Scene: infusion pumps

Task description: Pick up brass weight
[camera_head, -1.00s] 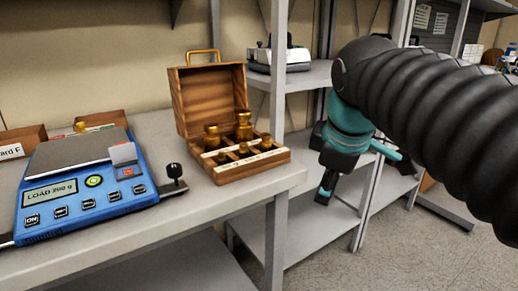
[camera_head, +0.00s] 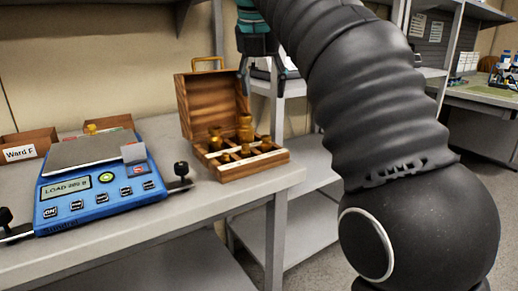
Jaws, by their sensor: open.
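Several brass weights of different sizes stand in an open wooden case (camera_head: 235,170) on the bench. The tallest brass weight (camera_head: 245,129) is at the back of the case, another brass weight (camera_head: 214,139) is to its left, and smaller ones sit in front. My gripper (camera_head: 262,88) points down with its fingers apart and nothing between them. In the picture it is above and slightly right of the tallest weight, apart from it. The task does not show which weight is meant.
A blue scale (camera_head: 98,190) with a grey pan stands left of the case. Small brown boxes (camera_head: 22,146) are behind it. The case's raised lid (camera_head: 208,103) stands close to my gripper. Metal shelving (camera_head: 305,180) is right of the bench.

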